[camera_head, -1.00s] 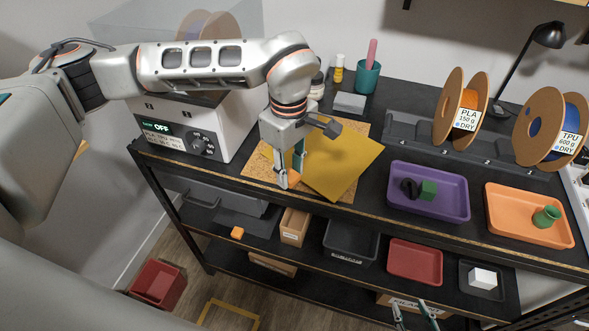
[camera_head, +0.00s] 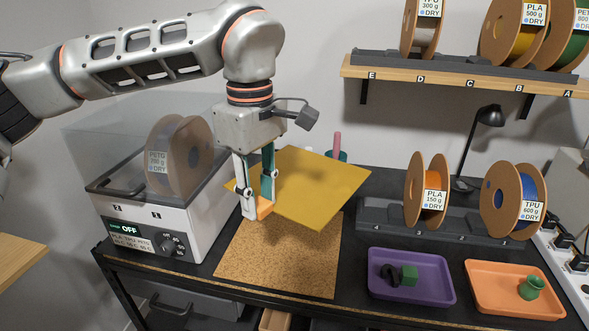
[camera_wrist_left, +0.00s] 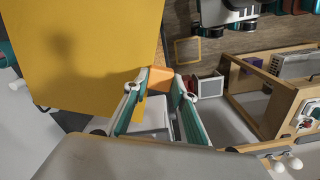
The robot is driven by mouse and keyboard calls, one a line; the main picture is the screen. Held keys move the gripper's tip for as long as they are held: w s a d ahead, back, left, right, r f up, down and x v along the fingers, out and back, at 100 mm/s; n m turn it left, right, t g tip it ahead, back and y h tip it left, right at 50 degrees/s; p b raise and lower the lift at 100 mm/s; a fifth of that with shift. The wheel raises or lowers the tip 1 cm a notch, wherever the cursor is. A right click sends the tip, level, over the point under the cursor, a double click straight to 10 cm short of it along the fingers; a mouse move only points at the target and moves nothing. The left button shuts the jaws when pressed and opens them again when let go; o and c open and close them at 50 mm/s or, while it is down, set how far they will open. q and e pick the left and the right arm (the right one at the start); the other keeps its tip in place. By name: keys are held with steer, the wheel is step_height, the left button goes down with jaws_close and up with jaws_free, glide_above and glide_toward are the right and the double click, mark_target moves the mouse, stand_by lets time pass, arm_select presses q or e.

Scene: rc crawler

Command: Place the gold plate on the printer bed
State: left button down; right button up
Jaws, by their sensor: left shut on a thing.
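The gold plate (camera_head: 310,187) is a flat square sheet, held tilted above a cork mat (camera_head: 285,260). My left gripper (camera_head: 258,206) is shut at the plate's near left corner, with an orange piece (camera_head: 265,208) between its fingertips; it looks like a tab on the plate. In the left wrist view the plate (camera_wrist_left: 80,60) fills the upper left, and the orange piece (camera_wrist_left: 158,79) sits between the fingers. I cannot make out the printer bed in these views. My right gripper is out of view.
A dryer box (camera_head: 165,225) with a spool stands left of the mat. A purple tray (camera_head: 412,295) and an orange tray (camera_head: 515,305) lie to the right, with spools on a rack behind. A wall shelf (camera_head: 450,78) of spools hangs above.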

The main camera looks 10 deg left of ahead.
arm_select(q)
steer(key=a+f+m, duration=0.3)
steer(key=f+m, duration=0.1)
steer(key=f, duration=0.1)
steer(key=a+f+m, duration=0.3)
steer(key=f+m, duration=0.1)
steer(key=f, duration=0.2)
steer(key=s+a+f+m, duration=0.1)
steer(key=a+f+m, duration=0.2)
steer(key=f, duration=0.3)
steer(key=shift+s+a+m, duration=0.1)
steer(key=shift+a+m, duration=0.2)
steer(key=shift+m, duration=0.3)
steer(key=shift+s+a+f+m, duration=0.25)
steer(key=shift+f+m, duration=0.15)
steer(key=shift+f, duration=0.1)
steer(key=shift+w+d+r, duration=0.1)
